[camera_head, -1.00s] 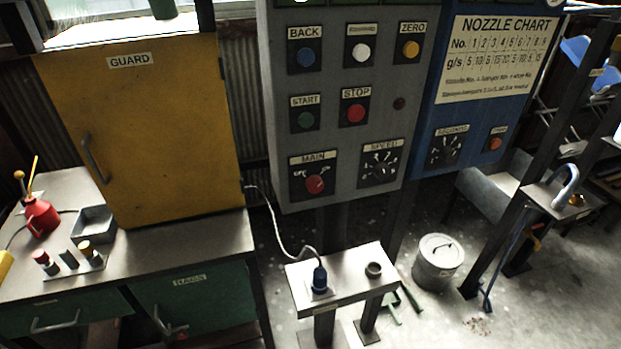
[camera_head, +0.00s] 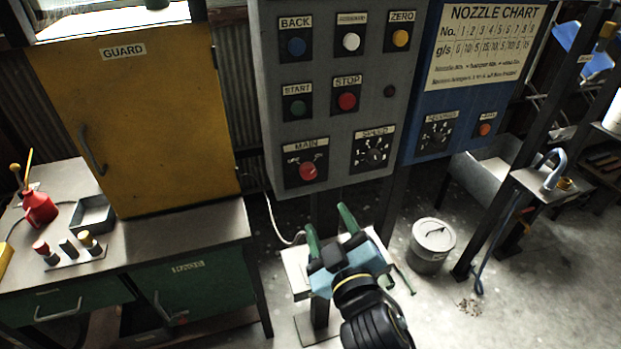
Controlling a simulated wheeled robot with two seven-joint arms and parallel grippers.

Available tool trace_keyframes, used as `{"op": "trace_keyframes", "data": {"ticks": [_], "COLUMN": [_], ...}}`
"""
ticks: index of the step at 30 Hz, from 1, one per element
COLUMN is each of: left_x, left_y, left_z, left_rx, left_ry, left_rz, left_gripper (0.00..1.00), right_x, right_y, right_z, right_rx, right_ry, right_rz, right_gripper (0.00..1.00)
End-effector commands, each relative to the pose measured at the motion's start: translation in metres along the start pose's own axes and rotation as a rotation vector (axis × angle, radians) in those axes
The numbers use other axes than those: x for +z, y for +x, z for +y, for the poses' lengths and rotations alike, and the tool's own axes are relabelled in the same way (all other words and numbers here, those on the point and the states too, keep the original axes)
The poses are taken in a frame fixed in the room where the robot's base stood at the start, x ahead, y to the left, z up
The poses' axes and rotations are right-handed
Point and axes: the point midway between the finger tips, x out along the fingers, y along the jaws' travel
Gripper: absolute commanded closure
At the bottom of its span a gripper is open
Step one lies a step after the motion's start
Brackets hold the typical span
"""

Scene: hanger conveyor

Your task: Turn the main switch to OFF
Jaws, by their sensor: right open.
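The main switch (camera_head: 308,171) is a red knob on a dark plate labelled MAIN, low on the left of the grey control panel (camera_head: 338,122). Which way its knob points is too small to tell surely. My right gripper (camera_head: 329,222) is in front of the small white-topped stand, below the panel and a little right of the switch. Its two green fingers are apart and point up toward the panel, with nothing between them. It is clear of the switch in the picture. My left gripper is not in view.
The speed dial (camera_head: 374,152) is right of the switch, with the stop button (camera_head: 346,101) above. The small stand (camera_head: 296,268) is partly hidden behind my gripper. A yellow guard door (camera_head: 140,120) stands left. A lidded bin (camera_head: 432,240) is on the floor at right.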

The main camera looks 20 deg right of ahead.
Motion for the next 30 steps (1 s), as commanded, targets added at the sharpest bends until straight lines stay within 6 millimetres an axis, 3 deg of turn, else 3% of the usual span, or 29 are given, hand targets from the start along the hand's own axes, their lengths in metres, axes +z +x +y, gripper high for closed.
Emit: {"op": "trace_keyframes", "data": {"ticks": [5, 21, 30], "left_x": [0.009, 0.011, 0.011], "left_y": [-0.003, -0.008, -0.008], "left_z": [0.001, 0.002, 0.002], "left_rx": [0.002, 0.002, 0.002], "left_ry": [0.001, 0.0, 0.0], "left_rz": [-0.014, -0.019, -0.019], "left_gripper": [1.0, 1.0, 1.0], "right_x": [-0.003, -0.002, -0.001], "right_y": [0.019, 0.115, 0.132], "right_z": [0.002, 0.002, 0.002], "right_rx": [0.005, 0.003, 0.003], "right_ry": [-0.002, -0.001, 0.001], "right_rz": [0.006, 0.003, 0.002], "right_gripper": [0.47, 0.47, 0.47]}}
